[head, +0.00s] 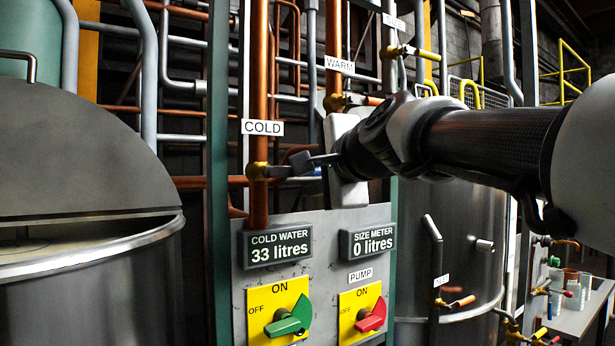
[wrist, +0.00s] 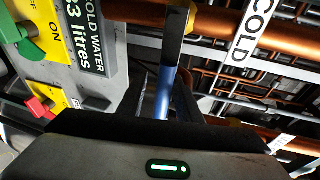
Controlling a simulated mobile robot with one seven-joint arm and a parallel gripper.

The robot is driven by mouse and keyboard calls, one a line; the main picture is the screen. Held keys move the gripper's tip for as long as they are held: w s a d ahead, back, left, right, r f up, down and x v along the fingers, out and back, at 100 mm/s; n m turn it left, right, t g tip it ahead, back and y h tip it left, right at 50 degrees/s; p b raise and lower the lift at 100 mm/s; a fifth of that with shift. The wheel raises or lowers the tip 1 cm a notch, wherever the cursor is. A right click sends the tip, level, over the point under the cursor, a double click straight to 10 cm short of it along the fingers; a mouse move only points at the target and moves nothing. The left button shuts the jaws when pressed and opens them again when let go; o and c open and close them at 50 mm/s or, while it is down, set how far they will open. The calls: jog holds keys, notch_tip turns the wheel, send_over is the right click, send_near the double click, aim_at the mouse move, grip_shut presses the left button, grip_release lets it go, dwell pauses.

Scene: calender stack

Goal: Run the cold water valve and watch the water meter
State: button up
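The cold water valve (head: 257,171) is a brass fitting on the copper pipe under the COLD label (head: 262,127). It also shows at the top of the wrist view (wrist: 190,14). The cold water meter (head: 277,246) is a dark display that reads 33 litres. My gripper (head: 298,164) reaches in from the right, with its fingertips just right of the valve body, at its handle. In the wrist view a dark bar runs between the fingers towards the valve.
Under the meter is a green rotary switch (head: 289,317) on a yellow plate. A red pump switch (head: 371,315) sits right of it. A steel vat (head: 75,200) fills the left. Pipes crowd the area behind the valve.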

jog(key=v, duration=1.7)
jog(key=shift+s+r, duration=0.15)
jog(key=shift+d, duration=0.1)
